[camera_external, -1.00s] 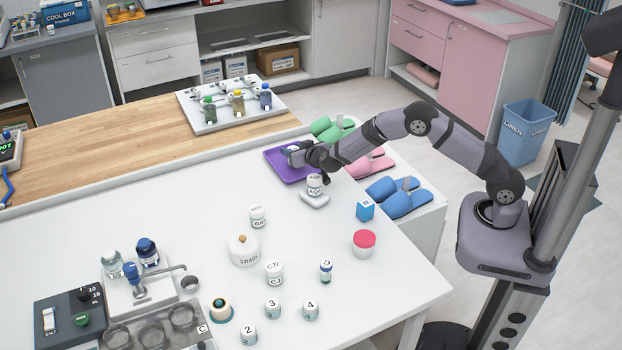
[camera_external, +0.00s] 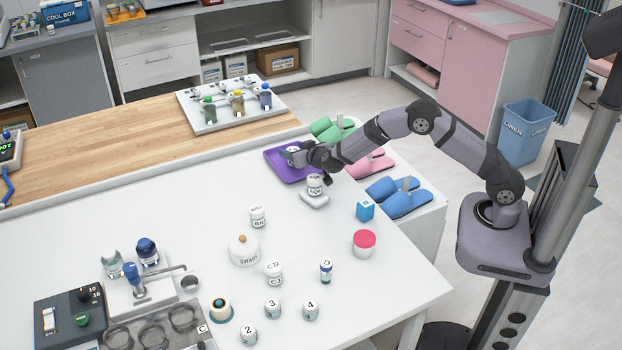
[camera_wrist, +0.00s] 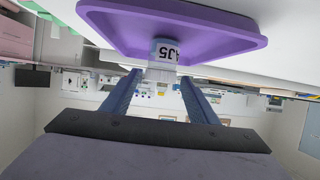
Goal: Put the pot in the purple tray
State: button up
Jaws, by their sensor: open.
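A small white pot with a blue band (camera_external: 292,150) is at the tray, beside my fingers. In the wrist view the pot (camera_wrist: 163,55), with an upside-down label, appears to stand in the tray. My gripper (camera_external: 303,156) is open; its two blue fingers (camera_wrist: 162,88) lie either side of the pot, apart from it.
Another labelled pot (camera_external: 315,186) stands on a white pad (camera_external: 315,200) under my wrist. Green (camera_external: 330,127), pink (camera_external: 372,163) and blue slippers (camera_external: 400,198) lie beyond.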

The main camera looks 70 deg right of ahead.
jog(key=v, duration=1)
jog(key=shift+s+a+r+b, duration=0.2)
jog(key=shift+s+a+b, duration=0.1)
jog(key=shift+b, duration=0.1)
jog(key=shift+d, duration=0.1)
jog(key=s+a+r+n+y+p, duration=0.1)
jog(key=a+y, duration=0.1)
jog(key=s+a+r+n+y+p, duration=0.1)
jog(key=a+y, duration=0.1)
jog(key=a, duration=0.1)
jog(key=s+a+r+n+y+p, duration=0.1)
jog(key=a+y, duration=0.1)
jog(key=a, duration=0.1)
jog(key=shift+s+a+r+n+y, duration=0.15)
jog(key=shift+s+r+n+y, duration=0.1)
jog(key=shift+r+n+y, duration=0.05)
jog(key=s+f+n+g+p, duration=0.1)
jog(key=s+g, duration=0.2)
jog(key=s, duration=0.8)
jog(key=s+f+n+g+y+p, duration=0.1)
jog(key=s+n+g+p, duration=0.1)
jog(key=s, duration=0.9)
jog(key=s+f+n+g+y+p, duration=0.1)
jog(key=s+g, duration=0.4)
jog(key=s, duration=0.6)
jog(key=shift+s+a+f+n, duration=0.15)
jog(key=shift+a+f+n, duration=0.15)
jog(key=shift+a, duration=0.2)
